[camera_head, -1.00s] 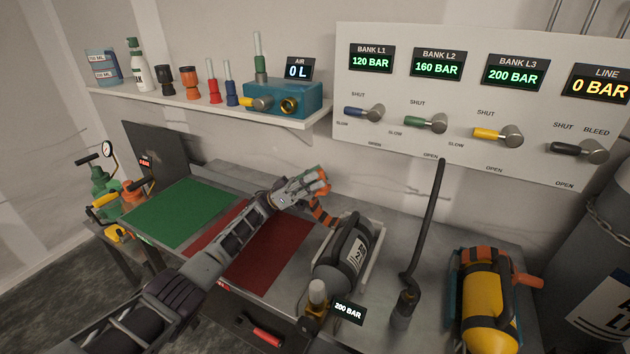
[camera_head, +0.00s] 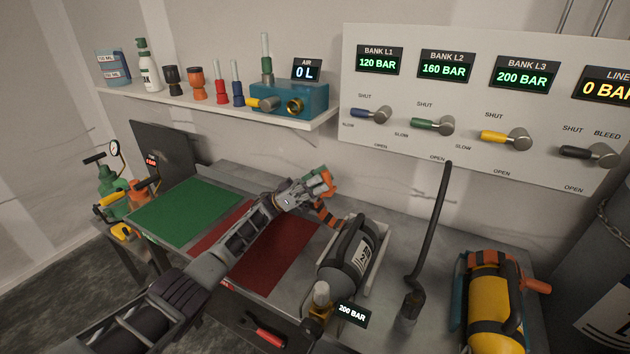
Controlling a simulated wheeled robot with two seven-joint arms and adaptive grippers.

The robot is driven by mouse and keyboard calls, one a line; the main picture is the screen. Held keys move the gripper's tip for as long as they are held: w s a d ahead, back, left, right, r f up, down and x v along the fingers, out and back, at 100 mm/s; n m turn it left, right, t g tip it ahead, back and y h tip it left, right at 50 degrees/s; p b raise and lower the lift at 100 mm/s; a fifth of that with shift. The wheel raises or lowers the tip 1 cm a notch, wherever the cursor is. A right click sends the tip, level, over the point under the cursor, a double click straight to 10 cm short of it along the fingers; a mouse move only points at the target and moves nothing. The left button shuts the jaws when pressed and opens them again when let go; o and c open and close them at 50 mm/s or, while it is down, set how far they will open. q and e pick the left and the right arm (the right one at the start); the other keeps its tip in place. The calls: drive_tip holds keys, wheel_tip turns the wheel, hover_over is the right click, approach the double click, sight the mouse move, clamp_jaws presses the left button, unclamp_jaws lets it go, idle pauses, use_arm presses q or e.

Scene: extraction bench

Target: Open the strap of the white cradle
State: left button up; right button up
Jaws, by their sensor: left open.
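The white cradle (camera_head: 378,259) stands on the bench right of the red mat and holds a grey cylinder (camera_head: 345,262) with black bands and a white label. An orange-and-black strap (camera_head: 326,214) sticks out at the cradle's far left side; I see no orange strap lying across the cylinder. My left gripper (camera_head: 324,183) is above and just behind the strap. Its jaws are open, with orange at the tips, and nothing shows between them. Whether it touches the strap is unclear. My right gripper is not in view.
A yellow cylinder (camera_head: 493,303) with an orange strap lies in a blue cradle at the right. A black hose (camera_head: 431,235) rises between the cradles. The red mat (camera_head: 268,252) and green mat (camera_head: 186,212) are clear apart from my arm passing over the red one.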

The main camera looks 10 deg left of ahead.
use_arm(q)
drive_tip(key=w+a, duration=0.1)
drive_tip(key=a, duration=1.2)
drive_tip(key=shift+f, duration=0.4)
drive_tip(key=shift+w, duration=0.15)
idle(0.5)
